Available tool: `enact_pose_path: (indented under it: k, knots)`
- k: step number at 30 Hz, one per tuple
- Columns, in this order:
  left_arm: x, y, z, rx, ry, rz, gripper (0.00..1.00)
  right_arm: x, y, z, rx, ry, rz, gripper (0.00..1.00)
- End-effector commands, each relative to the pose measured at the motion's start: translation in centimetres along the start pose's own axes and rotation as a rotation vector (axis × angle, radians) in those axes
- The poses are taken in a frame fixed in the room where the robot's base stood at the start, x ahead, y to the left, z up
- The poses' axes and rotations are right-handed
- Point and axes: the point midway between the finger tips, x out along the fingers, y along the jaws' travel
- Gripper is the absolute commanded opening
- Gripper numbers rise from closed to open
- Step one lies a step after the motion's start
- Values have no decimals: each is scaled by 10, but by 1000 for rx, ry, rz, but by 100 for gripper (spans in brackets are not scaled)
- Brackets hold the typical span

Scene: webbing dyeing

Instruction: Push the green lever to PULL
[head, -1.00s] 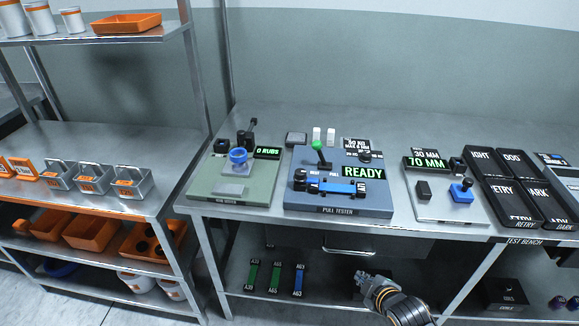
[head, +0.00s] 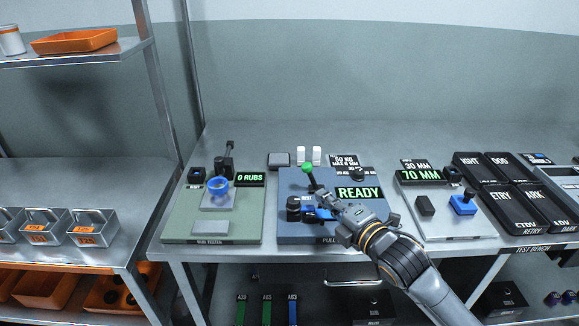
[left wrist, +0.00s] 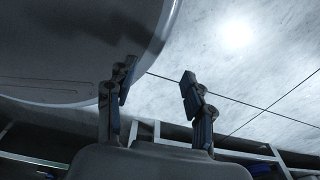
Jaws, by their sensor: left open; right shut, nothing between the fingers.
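The green-knobbed lever (head: 308,169) stands on the blue pull tester (head: 288,226), whose display (head: 359,193) reads READY. My right gripper (head: 320,200) is shut and empty, over the tester at the lower part of the lever. Whether it touches the lever I cannot tell. My right arm and gripper hide part of the blue clamp bar (head: 312,213) and the tester's front label. My left gripper (left wrist: 155,88) shows only in the left wrist view, open with nothing between its fingers, away from the tester.
The green rub tester (head: 245,226) is left of the pull tester. A grey gauge board (head: 440,222) with a 70 MM display and several black trays (head: 515,205) are to the right. A shelf rack (head: 85,160) stands at the left.

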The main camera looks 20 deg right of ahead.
Motion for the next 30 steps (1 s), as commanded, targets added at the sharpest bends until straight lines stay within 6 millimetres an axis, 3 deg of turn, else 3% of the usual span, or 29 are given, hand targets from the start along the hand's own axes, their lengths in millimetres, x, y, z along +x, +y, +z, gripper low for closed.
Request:
enact_pose_path:
  k: [5,12,17,20,30]
  knots:
    - [0,-3,-3,-1,4,-4,52,1,4,2,-24,1,14,0]
    - [-1,2,25,-1,-36,2,52,1,5,2,-24,1,15,0]
    - [-2,3,30,0,-44,4,52,5,5,2,-22,0,15,0]
    - [-4,3,27,0,-40,4,52,15,6,2,-20,0,16,0]
    - [-9,4,6,0,-9,5,52,76,7,2,-19,1,16,0]
